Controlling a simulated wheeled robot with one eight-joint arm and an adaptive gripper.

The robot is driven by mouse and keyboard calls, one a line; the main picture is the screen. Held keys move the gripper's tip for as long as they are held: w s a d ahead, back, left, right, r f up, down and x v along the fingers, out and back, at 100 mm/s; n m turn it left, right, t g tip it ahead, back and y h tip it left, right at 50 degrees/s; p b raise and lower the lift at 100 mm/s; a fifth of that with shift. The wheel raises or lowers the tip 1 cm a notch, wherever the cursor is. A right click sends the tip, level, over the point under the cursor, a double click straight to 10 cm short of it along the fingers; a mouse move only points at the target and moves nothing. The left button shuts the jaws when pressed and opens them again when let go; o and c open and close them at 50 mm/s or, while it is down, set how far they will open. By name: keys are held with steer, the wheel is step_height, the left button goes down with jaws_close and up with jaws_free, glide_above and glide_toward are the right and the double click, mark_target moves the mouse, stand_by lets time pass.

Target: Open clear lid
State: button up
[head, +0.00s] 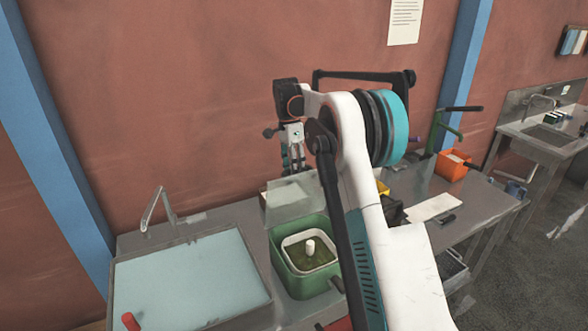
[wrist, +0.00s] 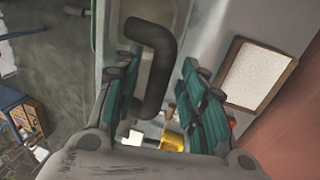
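A green box (head: 298,276) stands on the counter beside the sink, with a white-rimmed tray and a short white post inside. A clear, whitish lid (head: 292,199) stands raised and tilted at the box's back edge. My gripper (head: 293,168) points down just above and behind the lid; I cannot tell whether it touches it. In the wrist view my gripper's (wrist: 162,70) teal fingers are apart. A dark curved handle (wrist: 160,60) shows in the gap, nearer the left finger and not clamped. I cannot tell what the handle belongs to.
A sink (head: 190,275) with a tap (head: 158,208) lies left of the box. To the right are a white sheet (head: 434,206), an orange bin (head: 453,166) and a green-and-black lever device (head: 440,125). My arm hides the counter's middle. The wall is close behind.

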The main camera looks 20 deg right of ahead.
steer(key=shift+w+r, duration=0.2)
steer(key=v, duration=1.1)
steer(key=shift+r, duration=0.25)
steer(key=shift+a, duration=0.1)
